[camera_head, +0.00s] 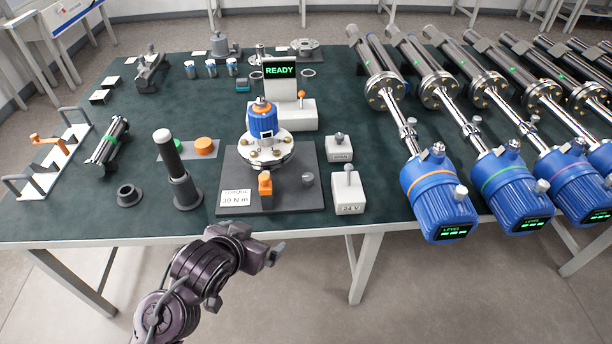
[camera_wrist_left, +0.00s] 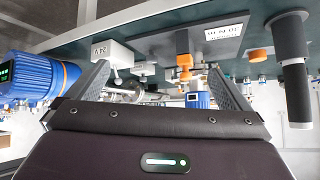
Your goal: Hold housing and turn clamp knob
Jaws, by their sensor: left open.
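The blue housing (camera_head: 263,122) stands upright on a round metal flange (camera_head: 267,152) on a dark base plate (camera_head: 232,170). It has an orange ring and cap on top. An orange clamp knob (camera_head: 265,184) stands at the plate's front edge, and a grey knob (camera_head: 308,180) sits to its right. My left gripper (camera_head: 270,254) is in front of the table edge, apart from the housing and knob. In the left wrist view its fingers (camera_wrist_left: 158,70) are spread and empty. The orange knob (camera_wrist_left: 184,68) and blue housing (camera_wrist_left: 197,100) show beyond them. My right gripper is out of view.
A white box marked 24 V (camera_head: 348,192) stands right of the plate. A dark upright post (camera_head: 168,155) stands left. A READY display (camera_head: 280,71) is behind the housing. Large blue-headed transmitters (camera_head: 436,195) fill the right side.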

